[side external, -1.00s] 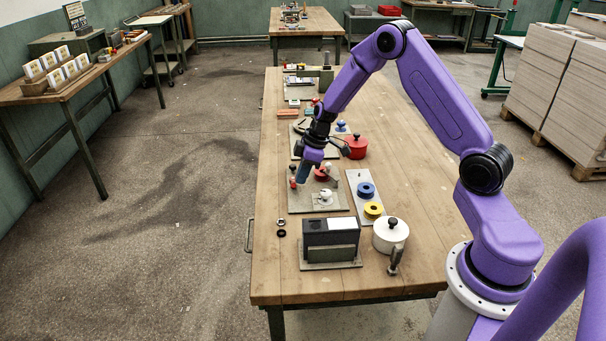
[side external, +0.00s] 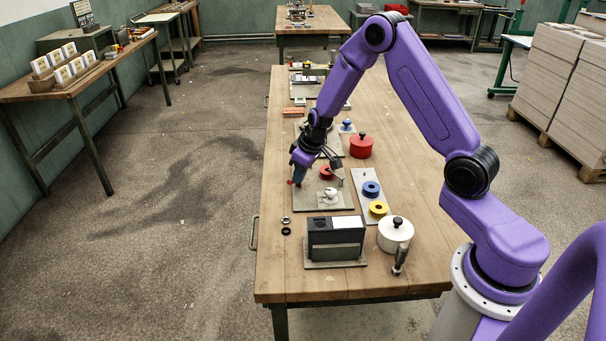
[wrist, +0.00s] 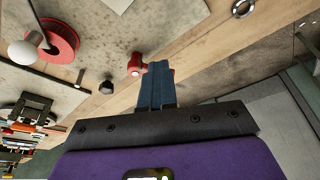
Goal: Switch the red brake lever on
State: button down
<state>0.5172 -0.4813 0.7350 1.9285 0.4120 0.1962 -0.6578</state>
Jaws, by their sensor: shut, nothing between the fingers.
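My gripper (side external: 301,177) is shut and empty, pointing down over the left edge of a grey board (side external: 322,203). In the wrist view its blue fingers (wrist: 158,68) are together. A small red knob (wrist: 135,65) is right beside the fingertips; it looks like the end of the red brake lever, but I cannot tell whether they touch. In the side view a little of this red part (side external: 291,182) shows left of the fingers, and the rest is hidden.
A white ball knob (side external: 330,194) stands on the board's near part. Right of it are blue (side external: 371,189) and yellow (side external: 378,209) rings on a plate. A red pot (side external: 361,147), a white pot (side external: 395,234) and a dark box (side external: 335,237) stand nearby. The table's left strip is mostly bare.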

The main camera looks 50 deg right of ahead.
jog(key=shift+w+a, duration=0.35)
jog(key=shift+a, duration=0.05)
jog(key=shift+w+a, duration=0.25)
jog(key=shift+w, duration=0.5)
dwell(0.4)
jog(key=s, duration=0.1)
jog(key=s+a+r, duration=0.1)
jog(key=s, duration=0.2)
jog(key=shift+a+r, duration=0.15)
jog(key=v, duration=0.9)
jog(key=shift+a+r, duration=0.2)
jog(key=shift+a, duration=0.5)
jog(key=shift+w, duration=0.1)
